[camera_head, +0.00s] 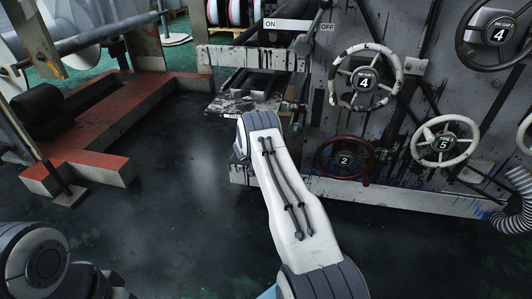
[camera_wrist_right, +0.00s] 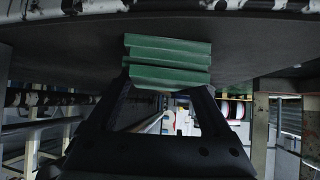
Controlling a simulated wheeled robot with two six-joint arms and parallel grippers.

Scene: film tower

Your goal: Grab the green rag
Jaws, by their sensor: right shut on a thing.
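The green rag (camera_wrist_right: 166,62) looks like a folded, layered block in the right wrist view. My right gripper (camera_wrist_right: 166,86) is shut on it, with the rag held across the fingertips. The rag lies against or just in front of a broad dark surface (camera_wrist_right: 60,55); I cannot tell whether they touch. In the head view my right arm reaches forward to a paint-stained ledge (camera_head: 225,106), and its own wrist hides the gripper and the rag. My left arm shows only partly at the lower left, and its gripper is out of view.
A machine panel with several handwheels, among them a white one (camera_head: 445,140) and a dark red one (camera_head: 344,160), stands right of my arm. A red-topped low frame (camera_head: 85,130) is on the left. The dark floor between (camera_head: 170,190) is clear.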

